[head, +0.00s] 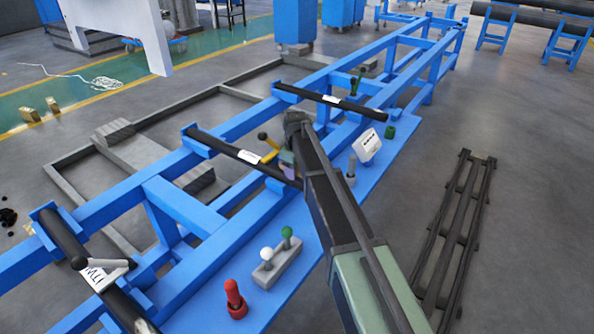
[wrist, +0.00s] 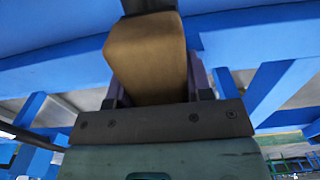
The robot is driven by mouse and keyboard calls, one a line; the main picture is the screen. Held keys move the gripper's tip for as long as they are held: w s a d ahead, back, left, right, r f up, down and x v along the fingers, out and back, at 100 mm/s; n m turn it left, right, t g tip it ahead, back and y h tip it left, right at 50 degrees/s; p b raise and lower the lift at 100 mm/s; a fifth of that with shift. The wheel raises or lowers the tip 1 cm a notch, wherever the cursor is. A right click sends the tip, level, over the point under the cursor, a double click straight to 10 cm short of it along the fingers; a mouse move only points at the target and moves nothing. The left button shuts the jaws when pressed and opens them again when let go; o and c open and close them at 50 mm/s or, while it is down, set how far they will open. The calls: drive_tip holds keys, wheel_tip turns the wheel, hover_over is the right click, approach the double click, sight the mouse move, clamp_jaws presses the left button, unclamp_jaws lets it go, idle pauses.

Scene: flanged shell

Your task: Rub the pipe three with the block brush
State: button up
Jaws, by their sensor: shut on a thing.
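Three dark pipes with white labels lie across the blue frame: a near-left pipe (head: 64,235), a middle pipe (head: 215,144) and a far pipe (head: 312,95). I cannot read which is pipe three. My gripper (head: 288,168) is at the right part of the middle pipe, partly hidden by my arm. In the wrist view my gripper (wrist: 155,92) is shut on a brown block (wrist: 146,58), which looks like the block brush. A dark surface (wrist: 148,5) shows just beyond the block's far end; I cannot tell if they touch.
The blue shelf carries a red knob (head: 234,298), a grey base (head: 277,264) with white and green knobs, and a white box (head: 367,145). A dark rack (head: 460,220) lies on the right floor.

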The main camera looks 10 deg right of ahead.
drive_tip(key=shift+r+p, duration=2.8)
drive_tip(key=shift+r, duration=0.15)
wheel_tip(320, 180, up, 3)
drive_tip(key=p, duration=0.3)
drive_tip(key=shift+r, duration=0.15)
